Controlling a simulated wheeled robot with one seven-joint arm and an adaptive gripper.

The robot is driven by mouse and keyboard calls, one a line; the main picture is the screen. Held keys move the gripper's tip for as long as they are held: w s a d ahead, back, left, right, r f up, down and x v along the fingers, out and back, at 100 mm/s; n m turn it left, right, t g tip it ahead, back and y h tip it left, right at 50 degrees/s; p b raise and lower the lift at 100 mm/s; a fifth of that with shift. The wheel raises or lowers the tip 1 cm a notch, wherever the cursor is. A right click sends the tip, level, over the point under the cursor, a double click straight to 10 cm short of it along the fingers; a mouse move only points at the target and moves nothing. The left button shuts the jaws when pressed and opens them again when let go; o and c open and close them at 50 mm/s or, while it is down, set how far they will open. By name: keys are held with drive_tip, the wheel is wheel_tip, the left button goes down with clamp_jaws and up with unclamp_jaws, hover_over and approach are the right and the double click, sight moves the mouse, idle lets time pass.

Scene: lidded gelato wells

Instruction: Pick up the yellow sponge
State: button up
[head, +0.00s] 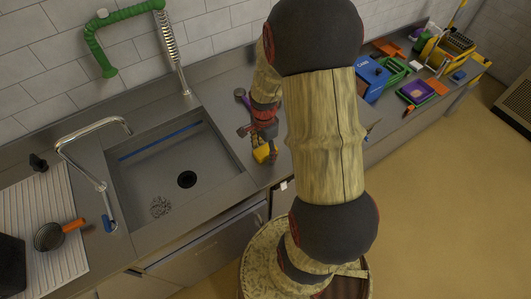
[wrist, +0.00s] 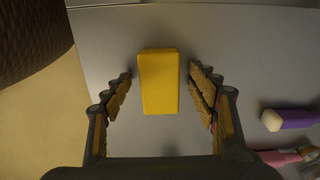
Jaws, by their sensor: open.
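In the wrist view a yellow sponge (wrist: 159,82) lies on the grey metal counter, its long side running up and down the picture. My gripper (wrist: 160,88) is open, with one finger on each side of the sponge and a gap between each finger and it. In the head view my gripper (head: 263,148) is low over the counter just right of the sink, and a bit of yellow shows there, largely hidden by my gripper and arm. I cannot tell the exact height of the fingers over the counter.
In the wrist view a purple and white object (wrist: 288,120) and a pink-handled tool (wrist: 275,157) lie to the right. In the head view the sink (head: 180,170) is to the left; coloured trays and a blue box (head: 372,78) stand at the back right.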

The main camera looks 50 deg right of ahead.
sight(264, 150)
drive_tip(key=c, duration=0.3)
drive_tip(key=c, duration=0.6)
drive_tip(key=shift+r, duration=0.45)
wheel_tip(264, 150, up, 2)
drive_tip(key=shift+r+p, duration=0.1)
drive_tip(key=shift+p, duration=0.45)
drive_tip(key=a+r, duration=0.3)
drive_tip(key=a, duration=0.1)
drive_tip(key=s+a+r+p, duration=0.1)
drive_tip(key=a+r, duration=0.2)
drive_tip(key=a, duration=0.2)
drive_tip(key=a+r+p, duration=0.1)
drive_tip(key=a+r, duration=0.2)
drive_tip(key=a, duration=0.2)
drive_tip(key=shift+s+r, duration=0.3)
drive_tip(key=shift+r, duration=0.1)
